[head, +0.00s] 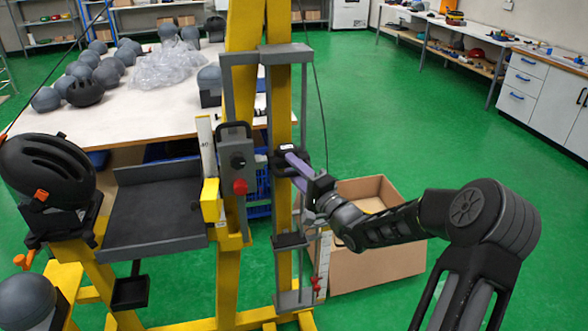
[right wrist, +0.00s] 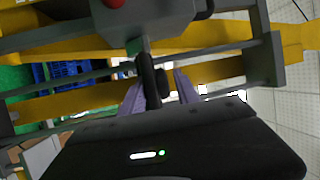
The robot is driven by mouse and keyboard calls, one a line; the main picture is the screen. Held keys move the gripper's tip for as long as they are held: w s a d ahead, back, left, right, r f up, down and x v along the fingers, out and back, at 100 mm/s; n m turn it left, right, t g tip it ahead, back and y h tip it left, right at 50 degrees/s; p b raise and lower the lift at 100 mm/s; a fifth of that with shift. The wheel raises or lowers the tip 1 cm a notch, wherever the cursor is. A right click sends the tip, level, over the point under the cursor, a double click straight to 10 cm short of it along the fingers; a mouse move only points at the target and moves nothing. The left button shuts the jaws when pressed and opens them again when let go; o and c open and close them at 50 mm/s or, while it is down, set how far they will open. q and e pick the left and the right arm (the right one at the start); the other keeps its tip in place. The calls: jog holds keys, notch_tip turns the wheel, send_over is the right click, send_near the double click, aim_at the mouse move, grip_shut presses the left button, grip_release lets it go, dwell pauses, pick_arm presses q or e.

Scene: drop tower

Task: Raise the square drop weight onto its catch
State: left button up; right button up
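The drop tower has a grey rail frame (head: 285,52) on a yellow post. A dark piece with a white label (head: 287,147), apparently the drop weight, sits about halfway up the rails. My right gripper (head: 293,169) is at this piece from the right, with its purple fingers apart. In the right wrist view a black bar (right wrist: 150,80) stands between the fingers (right wrist: 158,88), with a gap beside the right-hand finger. A grey box with a red knob (head: 239,187) is left of the rails; whether it is the catch is unclear. My left gripper is out of view.
A dark block (head: 290,241) sits lower on the rails. A cardboard box (head: 375,262) stands on the floor behind my right forearm. A black helmet (head: 48,170) and a dark tray (head: 152,215) are at left. Green floor is open at right.

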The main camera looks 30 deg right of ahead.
jog(key=shift+s+f, duration=0.1)
jog(key=shift+s, duration=0.25)
jog(key=s+f+b, duration=0.1)
jog(key=s, duration=0.6)
jog(key=shift+d+f, duration=0.15)
jog(key=shift+d, duration=0.05)
